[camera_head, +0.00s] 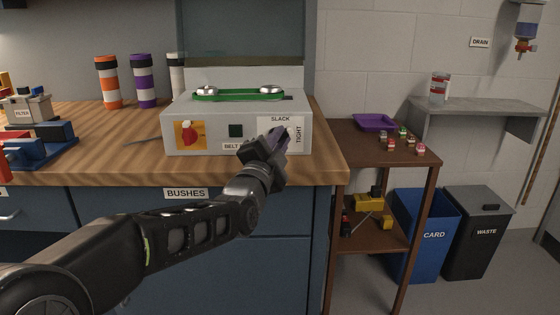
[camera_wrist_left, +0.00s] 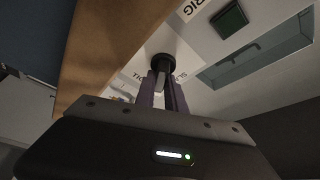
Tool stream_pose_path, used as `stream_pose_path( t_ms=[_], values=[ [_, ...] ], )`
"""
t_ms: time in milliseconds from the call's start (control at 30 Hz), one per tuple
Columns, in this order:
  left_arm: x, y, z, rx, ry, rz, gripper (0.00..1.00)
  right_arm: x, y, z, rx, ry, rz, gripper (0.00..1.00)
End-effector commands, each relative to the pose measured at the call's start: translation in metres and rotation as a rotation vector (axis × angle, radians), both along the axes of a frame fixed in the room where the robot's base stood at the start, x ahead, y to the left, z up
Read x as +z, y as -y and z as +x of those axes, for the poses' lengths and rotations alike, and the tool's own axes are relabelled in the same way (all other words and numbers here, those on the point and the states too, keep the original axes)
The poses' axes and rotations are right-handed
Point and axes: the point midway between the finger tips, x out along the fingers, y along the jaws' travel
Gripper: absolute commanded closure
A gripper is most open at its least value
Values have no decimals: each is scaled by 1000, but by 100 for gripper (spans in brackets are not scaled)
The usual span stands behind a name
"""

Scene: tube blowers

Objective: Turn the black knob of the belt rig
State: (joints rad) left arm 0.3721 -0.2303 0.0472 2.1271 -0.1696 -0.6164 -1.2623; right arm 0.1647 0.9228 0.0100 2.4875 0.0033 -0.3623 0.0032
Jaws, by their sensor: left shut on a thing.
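The belt rig (camera_head: 215,109) is a pale box near the right end of the wooden bench. A green belt (camera_head: 238,96) runs around two silver pulleys on its top. My left gripper (camera_head: 283,136) is at the right part of its front face, by the SLACK and TIGHT labels, and hides the knob in the head view. In the left wrist view the black knob (camera_wrist_left: 160,62) stands on the pale panel. The purple-padded fingers of my left gripper (camera_wrist_left: 163,88) are shut on it, one on each side. The knob's pointing direction is hard to tell. My right gripper is not in view.
A brown shelf stand (camera_head: 345,142) is right of the bench, with blue (camera_head: 428,232) and dark bins beyond.

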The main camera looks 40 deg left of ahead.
Motion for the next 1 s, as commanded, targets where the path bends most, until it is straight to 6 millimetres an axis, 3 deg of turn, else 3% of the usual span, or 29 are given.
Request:
stream_pose_path(
  t_ms=[33, 400, 700, 1000],
  values=[
    [-10, 1, 0, -2, 28, -36, 100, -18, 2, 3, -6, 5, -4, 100],
    [-5, -1, 0, -2, 238, -318, 100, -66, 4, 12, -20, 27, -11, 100],
    [-1, -2, -1, -2, 409, -545, 100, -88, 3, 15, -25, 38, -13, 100],
    [1, -4, -2, -1, 557, -740, 100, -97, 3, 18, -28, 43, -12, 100]
  ],
)
